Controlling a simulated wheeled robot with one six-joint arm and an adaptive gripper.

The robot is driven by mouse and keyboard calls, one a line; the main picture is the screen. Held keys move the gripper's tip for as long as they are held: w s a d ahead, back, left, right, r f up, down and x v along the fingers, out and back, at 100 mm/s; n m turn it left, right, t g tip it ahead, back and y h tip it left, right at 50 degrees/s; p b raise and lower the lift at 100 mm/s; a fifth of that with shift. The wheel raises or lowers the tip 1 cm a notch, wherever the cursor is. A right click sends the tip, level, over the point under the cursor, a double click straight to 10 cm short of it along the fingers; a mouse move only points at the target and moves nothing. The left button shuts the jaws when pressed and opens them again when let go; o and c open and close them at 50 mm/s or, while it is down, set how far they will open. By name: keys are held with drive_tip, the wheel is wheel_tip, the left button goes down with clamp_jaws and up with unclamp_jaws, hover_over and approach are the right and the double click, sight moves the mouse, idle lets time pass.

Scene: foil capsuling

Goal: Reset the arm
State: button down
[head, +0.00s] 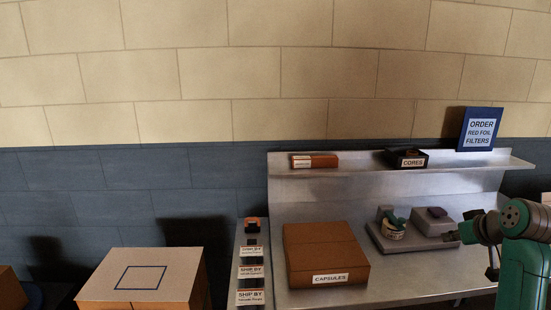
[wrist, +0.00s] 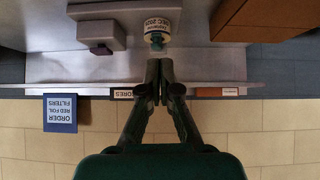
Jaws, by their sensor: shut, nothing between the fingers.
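My gripper (wrist: 159,68) is in the middle of the wrist view, which is upside down. Its two dark fingers are together with nothing between them. In the head view my green arm comes in at the right edge, and its dark end points left, towards the grey machine (head: 392,243) on the steel bench. A round white-labelled container (head: 394,231) with a green top sits on the machine's left part. In the wrist view this container (wrist: 157,27) appears just beyond the fingertips, apart from them as far as I can tell.
The brown CAPSULES box (head: 325,255) stands left of the machine. A shelf (head: 400,170) above carries an orange-brown box (head: 315,161), the black CORES tray (head: 407,158) and the ORDER sign (head: 479,129). SHIP BY slots (head: 251,272) and a carton (head: 142,276) are further left.

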drive_tip(key=s+a+f+m+t, duration=0.1)
drive_tip(key=s+a+f, duration=0.35)
drive_tip(key=f, duration=0.45)
drive_tip(key=s+a+f, duration=0.3)
drive_tip(key=a+f, duration=0.2)
drive_tip(key=f, duration=0.4)
drive_tip(key=s+a+f+m+t, duration=0.1)
drive_tip(key=s+a+f, duration=0.2)
drive_tip(key=a+f, duration=0.35)
drive_tip(key=s+a+f+t+h, duration=0.1)
drive_tip(key=s+a+f, duration=0.25)
drive_tip(key=s, duration=0.55)
drive_tip(key=s+a+f, duration=0.3)
drive_tip(key=s+f, duration=0.2)
drive_tip(key=s, duration=0.3)
drive_tip(key=s+a+r+t, duration=0.1)
drive_tip(key=s+r, duration=0.3)
drive_tip(key=s, duration=0.5)
drive_tip(key=s+a+r+n, duration=0.1)
drive_tip(key=s+a+r, duration=0.2)
drive_tip(key=s, duration=0.6)
drive_tip(key=s+a+r+t+y, duration=0.1)
drive_tip(key=s+a+r, duration=0.1)
drive_tip(key=s+r, duration=0.3)
drive_tip(key=s, duration=0.4)
drive_tip(key=shift+n+t, duration=0.3)
